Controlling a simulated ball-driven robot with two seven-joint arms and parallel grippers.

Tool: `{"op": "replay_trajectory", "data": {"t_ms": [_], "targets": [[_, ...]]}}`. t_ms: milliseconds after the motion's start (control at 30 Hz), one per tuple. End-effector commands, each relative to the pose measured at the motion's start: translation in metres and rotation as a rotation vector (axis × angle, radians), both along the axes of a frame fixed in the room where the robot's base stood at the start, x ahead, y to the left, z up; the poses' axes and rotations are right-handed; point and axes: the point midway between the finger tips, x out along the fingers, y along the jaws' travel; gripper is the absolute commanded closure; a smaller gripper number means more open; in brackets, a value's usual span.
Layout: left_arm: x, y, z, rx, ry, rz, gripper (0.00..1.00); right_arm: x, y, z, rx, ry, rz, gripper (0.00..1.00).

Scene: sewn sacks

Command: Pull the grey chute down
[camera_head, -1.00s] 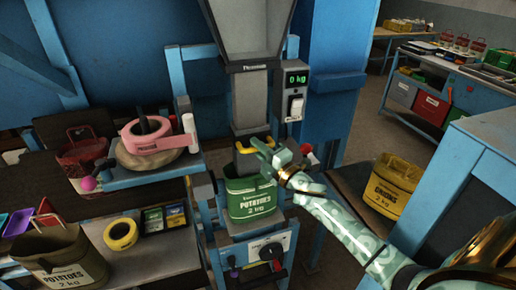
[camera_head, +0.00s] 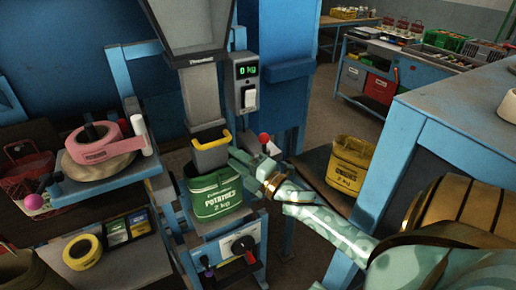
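The grey chute (camera_head: 204,96) hangs under the wide hopper. Its lower end carries a yellow handle (camera_head: 213,143) and sits just above the mouth of a green potato sack (camera_head: 213,196). The sack stands open and upright, its rim close under the chute end. My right gripper (camera_head: 243,156), mint green with a patterned arm, comes in from the right. It is just right of the handle and looks open and empty. Whether a fingertip touches the handle cannot be told. My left gripper is not in view.
A scale display (camera_head: 246,71) reading 0 kg is right of the chute, above a white switch. A red-knobbed lever (camera_head: 264,139) stands behind my gripper. A tape roll (camera_head: 92,142) is left. A yellow onion sack (camera_head: 350,163) and a blue bench (camera_head: 430,130) stand right.

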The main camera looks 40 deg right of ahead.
Motion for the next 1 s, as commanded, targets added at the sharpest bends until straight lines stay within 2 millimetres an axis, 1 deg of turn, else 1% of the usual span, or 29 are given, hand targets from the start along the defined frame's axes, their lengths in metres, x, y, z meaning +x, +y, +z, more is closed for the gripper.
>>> {"op": "replay_trajectory", "data": {"t_ms": [33, 100, 200, 300, 400, 533, 1000], "targets": [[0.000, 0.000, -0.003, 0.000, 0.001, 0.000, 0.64, -0.015, -0.002, -0.006, 0.001, 0.005, -0.001, 0.64], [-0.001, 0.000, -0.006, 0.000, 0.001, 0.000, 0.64, -0.032, -0.005, -0.009, 0.001, 0.004, 0.000, 0.64], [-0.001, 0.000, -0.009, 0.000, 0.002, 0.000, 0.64, -0.053, -0.009, -0.012, 0.002, 0.004, -0.001, 0.64], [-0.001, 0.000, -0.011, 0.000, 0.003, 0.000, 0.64, -0.068, -0.011, -0.014, 0.002, 0.003, -0.001, 0.64], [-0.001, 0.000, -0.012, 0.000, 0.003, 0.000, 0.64, -0.077, -0.012, -0.015, 0.001, 0.003, 0.000, 0.64], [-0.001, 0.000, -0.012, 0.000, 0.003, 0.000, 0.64, -0.082, -0.013, -0.015, 0.000, 0.002, 0.000, 0.64], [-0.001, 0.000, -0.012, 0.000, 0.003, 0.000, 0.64, -0.081, -0.013, -0.015, 0.001, 0.001, 0.000, 0.64]]}}
